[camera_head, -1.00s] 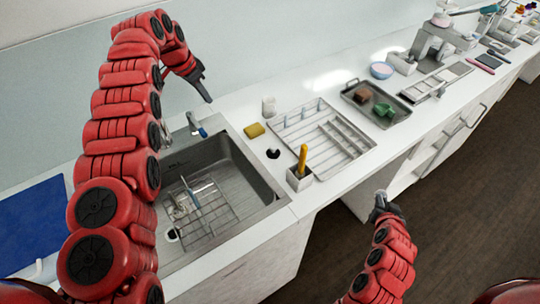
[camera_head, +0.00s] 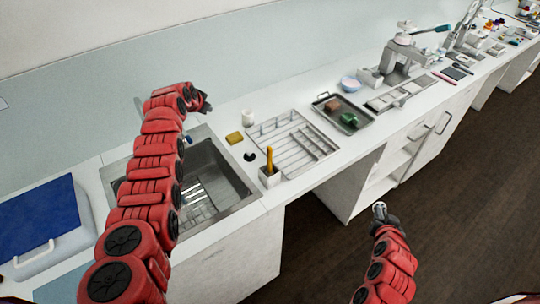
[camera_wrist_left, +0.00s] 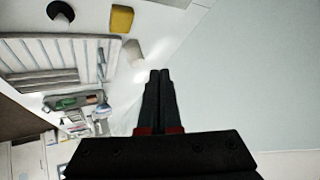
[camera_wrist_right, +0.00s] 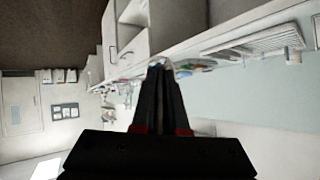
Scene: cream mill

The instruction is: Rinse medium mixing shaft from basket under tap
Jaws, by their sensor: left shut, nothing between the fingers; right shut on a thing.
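The sink (camera_head: 228,178) holds a wire basket (camera_head: 205,200), partly hidden behind my left arm. I cannot make out the medium mixing shaft in it. The tap shows only as a small blue-tipped end (camera_head: 188,140) beside my left arm. My left gripper (camera_head: 207,105) is above the counter behind the sink. In the left wrist view its fingers (camera_wrist_left: 160,75) are shut and empty. My right gripper (camera_head: 380,208) is in front of the counter, over the floor. In the right wrist view its fingers (camera_wrist_right: 158,68) are shut on a small pale thing, too little visible to name.
A yellow sponge (camera_head: 234,137), a white cup (camera_head: 248,117), a drying rack (camera_head: 322,148) and a holder (camera_head: 270,180) with a yellow-handled tool stand right of the sink. A tray (camera_head: 357,124) lies further right. A blue board (camera_head: 40,218) lies at left.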

